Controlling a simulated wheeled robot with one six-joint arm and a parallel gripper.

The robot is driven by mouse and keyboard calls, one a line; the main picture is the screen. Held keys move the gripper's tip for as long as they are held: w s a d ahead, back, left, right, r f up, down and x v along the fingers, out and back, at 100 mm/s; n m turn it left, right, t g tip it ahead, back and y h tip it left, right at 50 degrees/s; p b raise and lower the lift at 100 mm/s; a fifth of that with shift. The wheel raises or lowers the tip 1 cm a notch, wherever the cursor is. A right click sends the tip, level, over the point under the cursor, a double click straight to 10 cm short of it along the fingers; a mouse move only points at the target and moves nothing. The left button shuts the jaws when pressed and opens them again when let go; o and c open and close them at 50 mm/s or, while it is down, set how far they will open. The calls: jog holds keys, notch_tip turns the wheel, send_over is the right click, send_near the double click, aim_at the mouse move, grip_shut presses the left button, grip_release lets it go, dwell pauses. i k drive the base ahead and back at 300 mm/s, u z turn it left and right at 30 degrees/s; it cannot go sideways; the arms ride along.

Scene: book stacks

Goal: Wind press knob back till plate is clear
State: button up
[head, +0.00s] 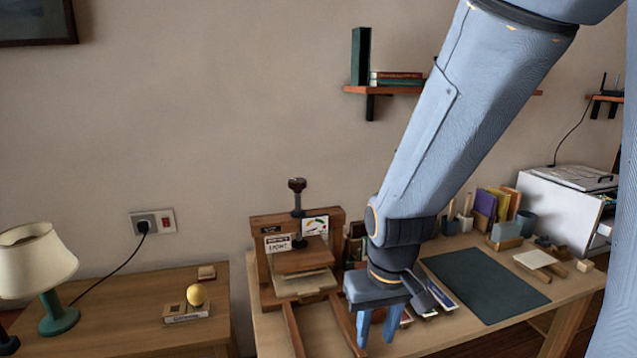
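The press (259,258) is a wooden frame at the left end of the desk. Its dark knob (297,185) stands on top of a vertical screw above the frame. The wooden plate (300,262) hangs under the screw, low over a pale stack (305,283); I cannot tell whether they touch. Signs and a small dial are on the frame. My gripper (376,336) points down in front and to the right of the press, below the knob's height and apart from it. Its two blue fingers are spread with nothing seen between them.
Two wooden rails (293,330) run forward from the press. A dark mat (485,281) lies to the right, with books and a printer (565,210) behind. A wall shelf (385,90) is above. A side table (130,325) with a lamp (37,262) stands left.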

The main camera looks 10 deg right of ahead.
aim_at(297, 185)
jog(key=z, duration=1.55)
jog(key=i, duration=0.95)
jog(key=u, duration=2.85)
